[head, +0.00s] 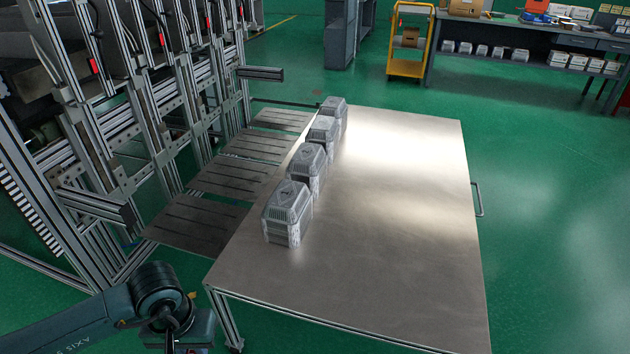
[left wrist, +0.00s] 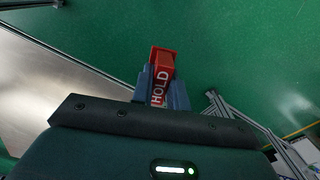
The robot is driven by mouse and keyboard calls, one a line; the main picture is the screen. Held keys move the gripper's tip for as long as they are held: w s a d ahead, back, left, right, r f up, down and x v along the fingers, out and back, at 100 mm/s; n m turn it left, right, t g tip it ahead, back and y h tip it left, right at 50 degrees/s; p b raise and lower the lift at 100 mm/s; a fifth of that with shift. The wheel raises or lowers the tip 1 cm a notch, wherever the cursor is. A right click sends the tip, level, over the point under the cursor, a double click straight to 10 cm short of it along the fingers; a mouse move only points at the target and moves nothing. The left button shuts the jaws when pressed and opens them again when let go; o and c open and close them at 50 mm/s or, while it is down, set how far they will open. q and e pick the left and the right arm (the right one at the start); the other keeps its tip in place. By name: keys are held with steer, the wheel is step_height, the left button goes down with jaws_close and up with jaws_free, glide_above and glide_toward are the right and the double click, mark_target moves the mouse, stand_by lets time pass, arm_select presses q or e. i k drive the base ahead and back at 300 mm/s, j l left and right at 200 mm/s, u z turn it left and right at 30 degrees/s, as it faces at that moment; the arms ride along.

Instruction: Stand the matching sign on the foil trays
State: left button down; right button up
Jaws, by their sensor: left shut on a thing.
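My left gripper (left wrist: 162,88) is shut on a red sign (left wrist: 163,64) with the white word HOLD on it, seen in the left wrist view. In the head view my left arm comes in at the lower left, and its fingers and the sign are out of sight there. Several grey foil trays (head: 287,212) stand in stacks in a row along the left side of a metal table (head: 390,230). My left arm is off the table's near left corner, apart from the stacks. My right gripper is not in view.
The table's right part is bare. A metal frame machine (head: 130,110) with flat dark plates (head: 195,222) stands along the table's left edge. A yellow cart (head: 408,40) and a workbench (head: 520,35) with boxes stand at the back. Green floor is open on the right.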

mark_target(286, 193)
steer(key=i+z, duration=0.3)
steer(key=z, duration=0.15)
steer(key=i+j+z, duration=0.25)
steer(key=z, duration=0.15)
steer(key=i+j+z, duration=0.25)
steer(key=z, duration=0.2)
